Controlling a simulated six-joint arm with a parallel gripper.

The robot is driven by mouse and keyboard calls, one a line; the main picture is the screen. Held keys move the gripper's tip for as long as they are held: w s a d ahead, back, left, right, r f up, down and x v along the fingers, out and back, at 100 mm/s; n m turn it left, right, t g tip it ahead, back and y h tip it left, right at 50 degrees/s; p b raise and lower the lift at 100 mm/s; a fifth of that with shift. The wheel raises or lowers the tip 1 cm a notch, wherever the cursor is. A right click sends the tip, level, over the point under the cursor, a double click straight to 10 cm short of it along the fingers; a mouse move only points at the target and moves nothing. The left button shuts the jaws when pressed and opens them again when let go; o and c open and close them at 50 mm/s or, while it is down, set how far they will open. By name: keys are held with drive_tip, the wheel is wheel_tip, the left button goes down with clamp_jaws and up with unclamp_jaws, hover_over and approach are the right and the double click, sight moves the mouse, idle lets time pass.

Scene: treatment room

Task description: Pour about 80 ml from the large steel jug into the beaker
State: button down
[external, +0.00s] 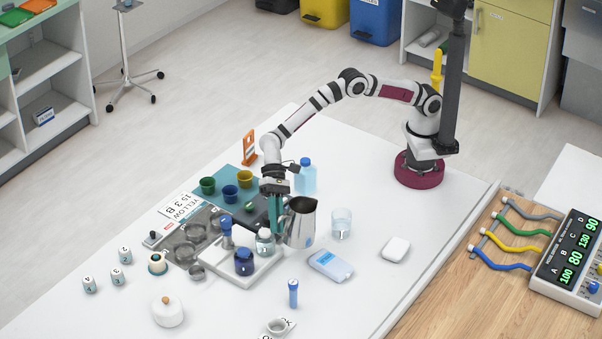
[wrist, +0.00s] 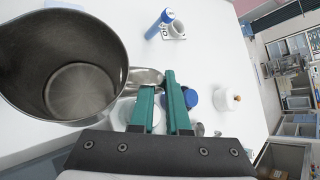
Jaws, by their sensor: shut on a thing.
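The large steel jug (external: 300,226) stands roughly upright in the external view, just right of the white tray. My gripper (external: 276,205) is at its left side. In the wrist view, my gripper (wrist: 160,88) is shut on the handle of the jug (wrist: 62,68), with the green fingers on either side of it. The jug's open mouth faces the wrist camera; its grey inside shows, but the liquid level is unclear. The clear glass beaker (external: 341,224) stands upright to the right of the jug, apart from it. I cannot tell whether the jug touches the table.
The white tray (external: 219,271) holds a clear jar (external: 265,243) and blue-topped containers, close to the jug. A blue bottle (external: 306,176) stands behind. A light-blue pack (external: 330,265) and a white box (external: 396,249) lie in front and right. Table around the beaker is clear.

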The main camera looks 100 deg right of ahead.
drive_tip(key=shift+w+f, duration=0.1)
drive_tip(key=shift+w, duration=0.05)
idle(1.8)
